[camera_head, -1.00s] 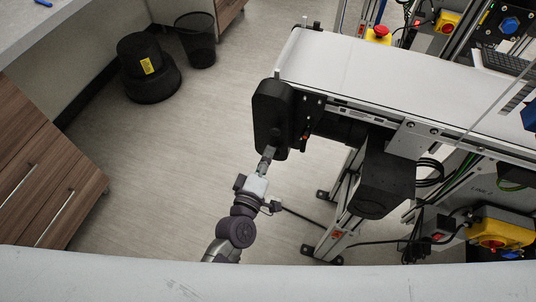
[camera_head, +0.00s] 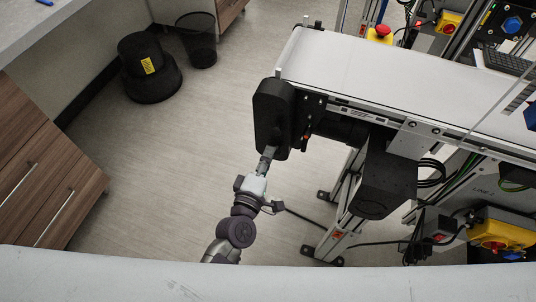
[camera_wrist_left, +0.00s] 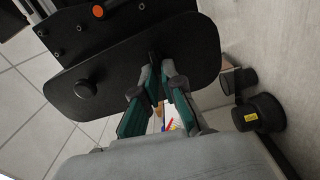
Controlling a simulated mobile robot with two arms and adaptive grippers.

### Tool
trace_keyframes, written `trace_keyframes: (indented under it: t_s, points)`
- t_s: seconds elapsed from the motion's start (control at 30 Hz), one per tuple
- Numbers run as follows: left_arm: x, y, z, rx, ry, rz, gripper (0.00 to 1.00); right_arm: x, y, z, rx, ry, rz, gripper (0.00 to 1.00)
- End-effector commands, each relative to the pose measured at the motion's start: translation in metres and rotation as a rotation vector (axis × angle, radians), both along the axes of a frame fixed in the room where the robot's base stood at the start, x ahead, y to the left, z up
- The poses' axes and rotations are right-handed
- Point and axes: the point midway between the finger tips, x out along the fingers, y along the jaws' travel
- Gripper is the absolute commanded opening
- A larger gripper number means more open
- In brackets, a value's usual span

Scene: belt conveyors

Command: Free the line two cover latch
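The line two cover (camera_head: 266,112) is a black rounded housing on the near left end of the white belt conveyor. In the left wrist view it is a long black plate (camera_wrist_left: 115,68) with a round black knob (camera_wrist_left: 85,88). My left gripper (camera_head: 267,152) is at the cover's lower end. In the wrist view its fingertips (camera_wrist_left: 156,70) are at the plate, a narrow gap apart, with a small dark part (camera_wrist_left: 153,58) between them, perhaps the latch. Whether they grip it is unclear. My right gripper is not in view.
The conveyor belt (camera_head: 400,75) runs to the right. A black motor box (camera_head: 387,185) and a metal leg (camera_head: 338,215) stand right of my arm. A yellow switch box (camera_head: 495,232) is at lower right. A bin (camera_head: 197,40) and black stool (camera_head: 150,70) stand at upper left. Floor between is clear.

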Motion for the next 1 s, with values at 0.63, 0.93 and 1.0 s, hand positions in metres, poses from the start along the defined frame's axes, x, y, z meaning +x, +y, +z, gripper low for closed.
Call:
trace_keyframes:
  t_s: [0.63,0.93,1.0]
  points:
    - [-0.027,0.008,-0.002,0.002,0.004,-0.002,0.31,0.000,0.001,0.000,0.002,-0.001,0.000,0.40]
    - [-0.087,0.028,-0.001,0.003,0.003,-0.002,0.31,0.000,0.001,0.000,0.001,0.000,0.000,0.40]
    - [-0.097,0.032,-0.001,0.003,0.002,-0.001,0.31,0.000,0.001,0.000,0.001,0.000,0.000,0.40]
